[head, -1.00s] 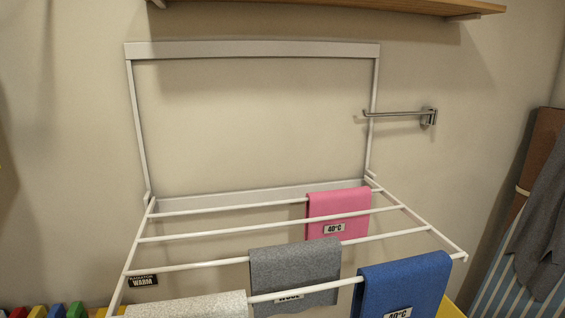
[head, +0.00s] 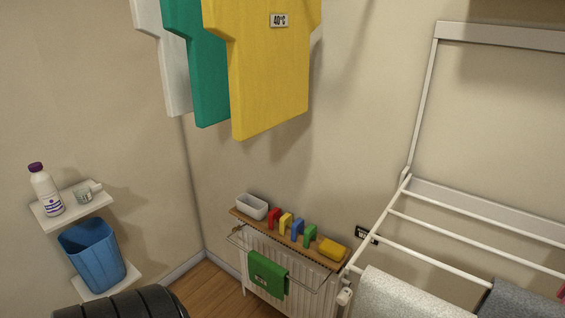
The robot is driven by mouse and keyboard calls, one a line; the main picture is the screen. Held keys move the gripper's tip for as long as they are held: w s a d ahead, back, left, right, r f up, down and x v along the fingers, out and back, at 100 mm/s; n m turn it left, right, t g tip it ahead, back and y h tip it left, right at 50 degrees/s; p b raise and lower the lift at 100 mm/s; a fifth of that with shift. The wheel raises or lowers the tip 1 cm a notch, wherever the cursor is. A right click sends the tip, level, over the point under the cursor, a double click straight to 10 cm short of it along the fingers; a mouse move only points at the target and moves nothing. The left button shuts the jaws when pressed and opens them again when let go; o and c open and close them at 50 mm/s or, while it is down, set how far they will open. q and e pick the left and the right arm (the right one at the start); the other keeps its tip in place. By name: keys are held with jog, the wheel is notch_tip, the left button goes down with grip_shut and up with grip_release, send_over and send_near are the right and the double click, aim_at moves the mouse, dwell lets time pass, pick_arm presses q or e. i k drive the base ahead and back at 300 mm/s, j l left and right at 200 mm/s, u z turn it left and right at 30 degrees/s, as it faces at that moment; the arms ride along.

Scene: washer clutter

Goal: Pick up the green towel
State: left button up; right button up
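The green towel (head: 268,272) hangs over the wire rail on the front of the white radiator (head: 307,299), low in the middle of the head view. It is folded over the rail and has a small dark label. A black ribbed part of my own arm shows at the bottom left edge. Neither of my grippers is in view.
A wooden shelf (head: 280,238) above the radiator holds a white tray (head: 252,207), several coloured blocks and a yellow sponge-like block (head: 333,249). The drying rack (head: 427,258) stands close on the right. A blue bin (head: 92,256) is at left. Shirts (head: 268,75) hang above.

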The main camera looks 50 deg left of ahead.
aim_at(267, 274)
jog(key=u, duration=1.7)
